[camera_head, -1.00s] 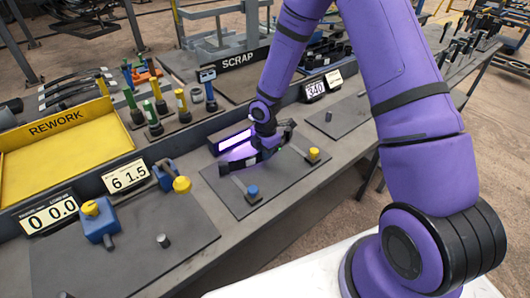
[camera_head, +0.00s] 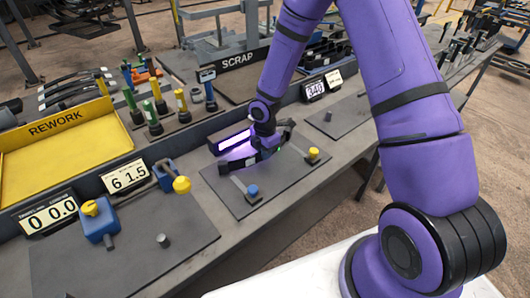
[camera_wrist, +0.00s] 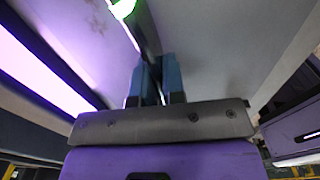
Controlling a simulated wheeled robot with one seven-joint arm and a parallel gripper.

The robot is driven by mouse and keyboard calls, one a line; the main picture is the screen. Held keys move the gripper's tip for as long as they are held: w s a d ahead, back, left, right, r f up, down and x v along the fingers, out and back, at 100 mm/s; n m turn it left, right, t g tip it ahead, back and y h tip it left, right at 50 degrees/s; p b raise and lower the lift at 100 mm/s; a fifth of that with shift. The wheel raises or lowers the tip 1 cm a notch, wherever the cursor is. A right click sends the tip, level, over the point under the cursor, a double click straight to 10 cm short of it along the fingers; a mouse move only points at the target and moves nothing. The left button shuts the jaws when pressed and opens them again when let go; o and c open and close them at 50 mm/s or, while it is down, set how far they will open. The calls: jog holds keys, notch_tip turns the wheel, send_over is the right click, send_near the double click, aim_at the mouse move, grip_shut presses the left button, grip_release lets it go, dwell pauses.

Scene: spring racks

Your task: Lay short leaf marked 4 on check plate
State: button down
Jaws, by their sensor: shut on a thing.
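My gripper (camera_head: 262,150) is low over a dark grey plate (camera_head: 290,186) in the middle of the bench, beside a glowing purple light bar (camera_head: 234,141). In the wrist view its two blue fingers (camera_wrist: 155,82) are closed on a thin dark strip (camera_wrist: 146,36), which looks like a leaf. A green glow shows near the strip's far end. No number can be read on it. In the head view the strip is mostly hidden by my gripper. I cannot tell whether it touches the plate.
A blue knob (camera_head: 253,190) and a yellow knob (camera_head: 313,153) stand on the plate close to my gripper. The yellow REWORK tray (camera_head: 75,163), coloured posts (camera_head: 154,118) and the SCRAP area (camera_head: 238,80) lie behind. A plate with a short peg (camera_head: 163,241) is at left.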

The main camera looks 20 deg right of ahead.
jog(key=shift+w+a, duration=0.15)
jog(key=shift+w, duration=0.4)
dwell(0.7)
jog(key=shift+f, duration=0.1)
jog(key=c, duration=0.7)
grip_release()
jog(key=shift+o, duration=0.2)
notch_tip(320, 180, up, 8)
dwell(0.9)
dwell(0.3)
